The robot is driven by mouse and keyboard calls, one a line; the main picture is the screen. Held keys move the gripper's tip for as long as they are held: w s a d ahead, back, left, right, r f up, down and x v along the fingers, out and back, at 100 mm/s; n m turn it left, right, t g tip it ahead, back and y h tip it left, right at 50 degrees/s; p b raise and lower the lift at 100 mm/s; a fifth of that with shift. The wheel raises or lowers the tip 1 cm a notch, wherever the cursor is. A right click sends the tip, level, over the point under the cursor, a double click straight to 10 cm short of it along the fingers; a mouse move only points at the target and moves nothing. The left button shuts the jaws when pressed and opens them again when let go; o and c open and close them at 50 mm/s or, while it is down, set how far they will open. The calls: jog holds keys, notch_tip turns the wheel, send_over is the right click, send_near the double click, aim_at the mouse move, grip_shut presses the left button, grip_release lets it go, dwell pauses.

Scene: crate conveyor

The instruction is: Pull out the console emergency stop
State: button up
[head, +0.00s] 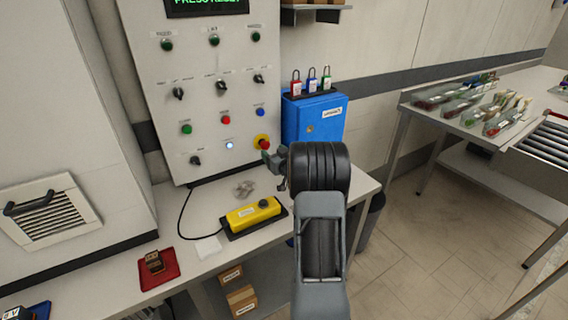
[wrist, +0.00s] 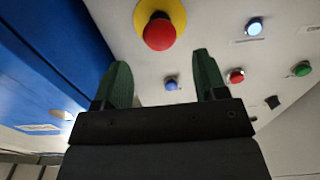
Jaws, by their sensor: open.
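The console emergency stop (head: 263,143) is a red mushroom button on a yellow ring, low on the right side of the white console panel (head: 207,70). In the wrist view the emergency stop (wrist: 159,33) shows at the top middle, beyond the fingertips. My gripper (head: 272,160) is right beside the button in the head view, partly hiding its lower edge. In the wrist view the two dark green fingers of my gripper (wrist: 163,72) are spread apart with nothing between them. I cannot tell whether a finger touches the button.
A blue lockbox (head: 313,121) with several padlocks stands right of the panel. A yellow pendant (head: 253,213) lies on the bench below. Lit white (wrist: 254,27), blue (wrist: 171,84) and red (wrist: 236,76) buttons sit near the emergency stop. A table with bagged goods (head: 480,105) stands at right.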

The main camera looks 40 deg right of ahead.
jog(key=s+a, duration=0.1)
jog(key=s, duration=0.8)
jog(key=shift+a, duration=0.1)
dwell(0.4)
jog(key=s+a+r+g+h+p, duration=0.1)
jog(key=s+a+r+g+p, duration=0.2)
jog(key=a+r+g+p, duration=0.65)
jog(key=s+a+r+n+g+y+p, duration=0.1)
jog(key=s+a+r+g+y+p, duration=0.1)
jog(key=s+a, duration=0.6)
jog(key=s+a+r+g+y+p, duration=0.1)
jog(key=s+a+r+p, duration=0.3)
jog(key=s+a, duration=0.4)
jog(key=a+r+g, duration=0.1)
jog(key=a, duration=0.3)
jog(key=shift+s+r+n+g+y, duration=0.15)
jog(key=shift+r+n+g+y, duration=0.2)
jog(key=shift+r+n+y, duration=0.05)
jog(key=shift+c, duration=0.3)
